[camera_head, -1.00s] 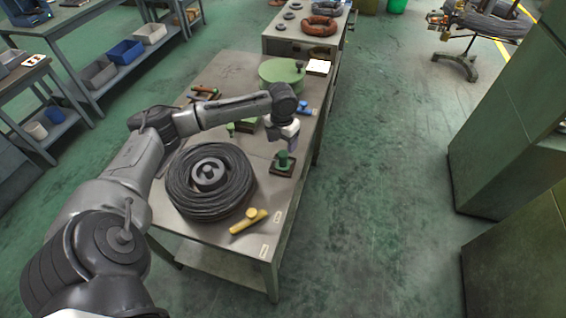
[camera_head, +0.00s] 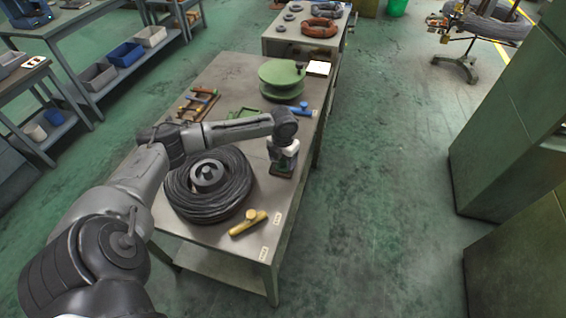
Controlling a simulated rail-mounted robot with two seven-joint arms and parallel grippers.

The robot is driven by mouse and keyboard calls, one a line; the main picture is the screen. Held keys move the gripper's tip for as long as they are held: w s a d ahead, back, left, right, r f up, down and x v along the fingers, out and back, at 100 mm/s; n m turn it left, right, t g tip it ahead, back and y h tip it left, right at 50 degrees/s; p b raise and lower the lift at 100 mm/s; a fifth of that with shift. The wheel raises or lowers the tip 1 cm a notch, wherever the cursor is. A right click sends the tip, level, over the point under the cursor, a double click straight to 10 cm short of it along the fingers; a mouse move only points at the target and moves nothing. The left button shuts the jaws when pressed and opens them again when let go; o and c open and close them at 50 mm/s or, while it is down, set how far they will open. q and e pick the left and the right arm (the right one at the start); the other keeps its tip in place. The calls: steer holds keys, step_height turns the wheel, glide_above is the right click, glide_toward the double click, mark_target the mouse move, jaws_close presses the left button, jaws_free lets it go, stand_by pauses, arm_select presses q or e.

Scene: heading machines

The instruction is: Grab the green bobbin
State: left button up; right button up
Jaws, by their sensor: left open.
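A small green bobbin (camera_head: 280,169) stands on a dark reddish-brown base near the right edge of the workbench (camera_head: 222,248). It is mostly hidden by my left gripper (camera_head: 281,164). My left arm reaches in from the left, and the gripper points down over the bobbin with its jaws open. Whether the fingers touch the bobbin cannot be told. A larger green two-flanged reel (camera_head: 281,73) stands farther back on the same bench. My right gripper is not in view.
A black cable coil (camera_head: 207,190) lies left of the gripper, with a yellow tool (camera_head: 248,223) in front. A blue tool (camera_head: 293,110) and a rack of coloured tools (camera_head: 198,103) lie behind my arm. Green cabinets (camera_head: 510,150) stand right across open floor.

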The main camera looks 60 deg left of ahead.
arm_select(q)
steer(key=shift+c, duration=0.4)
steer(key=c, duration=0.9)
steer(key=shift+c, duration=0.4)
steer(key=shift+r, duration=0.2)
